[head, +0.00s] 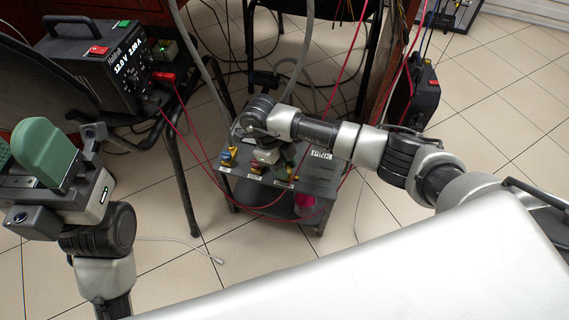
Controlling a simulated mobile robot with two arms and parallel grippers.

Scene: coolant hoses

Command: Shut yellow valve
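A small dark bench (318,172) stands on the floor in the middle of the head view, with a row of small valves along its front edge. A valve with yellow and blue parts (229,154) is at the left end. Another with a yellow-orange part (257,168) is beside it, partly under my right gripper. My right gripper (277,164) reaches over the bench from the right, close above the valves. Its fingertips are mostly hidden, so contact and opening cannot be told. My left gripper (28,150), with green fingers, is raised at the far left, away from the bench, cut by the picture edge.
A "PINK" sign (321,155) is on the bench and a pink object (304,203) sits beneath. A black power supply (108,62) with red leads stands on a stand at upper left. Red cables and grey hoses hang around the bench. Tiled floor (240,245) in front is mostly clear.

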